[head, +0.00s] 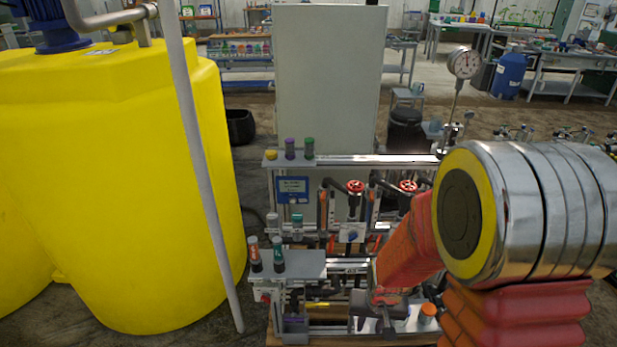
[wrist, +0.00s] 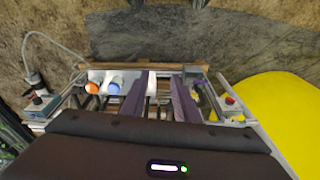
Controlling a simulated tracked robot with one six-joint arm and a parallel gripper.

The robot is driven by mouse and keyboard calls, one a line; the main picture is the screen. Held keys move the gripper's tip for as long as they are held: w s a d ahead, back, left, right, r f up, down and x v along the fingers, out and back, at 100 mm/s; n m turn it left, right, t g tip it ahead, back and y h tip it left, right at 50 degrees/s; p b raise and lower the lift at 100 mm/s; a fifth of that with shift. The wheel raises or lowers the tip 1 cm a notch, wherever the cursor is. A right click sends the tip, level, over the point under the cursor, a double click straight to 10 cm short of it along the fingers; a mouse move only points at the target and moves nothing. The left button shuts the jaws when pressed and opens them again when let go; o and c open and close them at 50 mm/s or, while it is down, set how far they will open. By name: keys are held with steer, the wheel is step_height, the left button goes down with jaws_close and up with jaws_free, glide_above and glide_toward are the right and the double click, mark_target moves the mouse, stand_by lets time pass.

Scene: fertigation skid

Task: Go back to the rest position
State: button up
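My gripper (wrist: 160,88) shows two dark purple fingers in the wrist view, set apart with nothing visible held between them. It points down over the lower part of the fertigation skid (head: 300,264). In the head view my red arm reaches down in front of the skid's right half, and the gripper (head: 378,312) is low near the skid's base, partly hidden by the arm. An orange round cap (wrist: 92,87) and a blue one (wrist: 115,84) lie left of the fingers in the wrist view. Whether the fingers touch anything cannot be told.
A large yellow tank (head: 120,180) with a grey pipe (head: 197,150) stands left of the skid. Red-handled valves (head: 355,187), capped containers (head: 290,149) and a dial gauge (head: 463,62) rise around it. A grey cabinet (head: 328,80) stands behind. Workbenches are farther back.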

steer(key=s+r+t, duration=0.1)
steer(key=s+r, duration=0.3)
steer(key=r, duration=0.6)
steer(key=s+r+n+t, duration=0.1)
steer(key=s+r, duration=0.4)
steer(key=r, duration=0.5)
steer(key=s+r+t, duration=0.1)
steer(key=s+r, duration=0.4)
steer(key=r, duration=0.4)
steer(key=shift+r+t, duration=0.4)
